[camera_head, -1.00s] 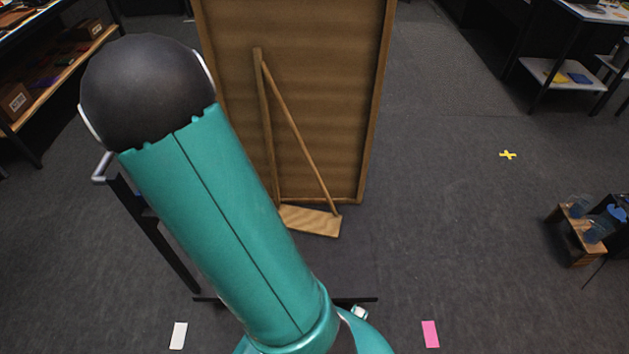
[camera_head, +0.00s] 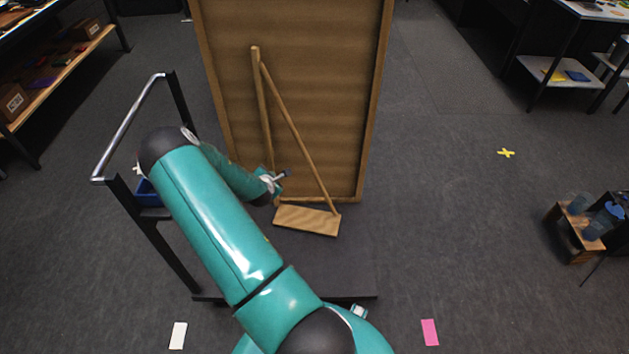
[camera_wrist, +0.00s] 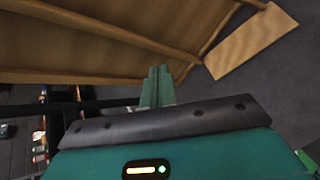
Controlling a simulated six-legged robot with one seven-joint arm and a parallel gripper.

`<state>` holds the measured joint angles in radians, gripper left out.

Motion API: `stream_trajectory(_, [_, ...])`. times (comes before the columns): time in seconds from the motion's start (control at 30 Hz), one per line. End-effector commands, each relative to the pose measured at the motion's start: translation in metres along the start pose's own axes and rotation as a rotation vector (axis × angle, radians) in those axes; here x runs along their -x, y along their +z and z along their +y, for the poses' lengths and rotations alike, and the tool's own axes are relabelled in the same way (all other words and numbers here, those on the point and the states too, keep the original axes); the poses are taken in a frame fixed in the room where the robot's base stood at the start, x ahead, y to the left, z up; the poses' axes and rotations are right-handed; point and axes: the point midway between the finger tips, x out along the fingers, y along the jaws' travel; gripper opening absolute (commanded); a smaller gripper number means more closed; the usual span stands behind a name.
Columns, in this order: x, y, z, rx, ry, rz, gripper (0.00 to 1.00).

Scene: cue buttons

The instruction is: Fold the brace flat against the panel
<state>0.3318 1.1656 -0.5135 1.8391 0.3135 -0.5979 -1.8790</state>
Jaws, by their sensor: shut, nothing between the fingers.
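A brown wooden panel (camera_head: 345,90) stands upright on a dark base, and its ribbed face shows. The brace is a wooden frame with an upright strip against the panel, a slanted strip (camera_head: 296,128) and a foot board (camera_head: 307,220). The slanted strip meets the upright at the top and stands away from it at the bottom. My gripper (camera_head: 284,175) is shut and empty, just left of the slanted strip and above the foot board; contact cannot be told. In the wrist view, the fingers (camera_wrist: 157,84) point toward the panel (camera_wrist: 60,52), with the foot board (camera_wrist: 250,42) at upper right.
A black stand with a metal rail (camera_head: 128,125) and a blue bin (camera_head: 148,192) is left of my arm. A small wooden stand (camera_head: 578,235) with blue items is at right. The floor right of the panel is open, with a yellow cross (camera_head: 506,153) and pink marker (camera_head: 430,332).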

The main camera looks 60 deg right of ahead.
Motion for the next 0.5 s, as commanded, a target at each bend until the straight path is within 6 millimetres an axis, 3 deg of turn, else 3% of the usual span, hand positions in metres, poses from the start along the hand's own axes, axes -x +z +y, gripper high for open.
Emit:
stream_trajectory(0.03, [-0.01,0.003,-0.017,0.056,0.001,-0.02,0.0])
stream_trajectory(0.2, [-0.035,0.013,-0.061,0.248,0.024,-0.082,0.0])
stream_trajectory(0.5, [-0.064,0.026,-0.14,0.597,0.064,-0.17,0.0])
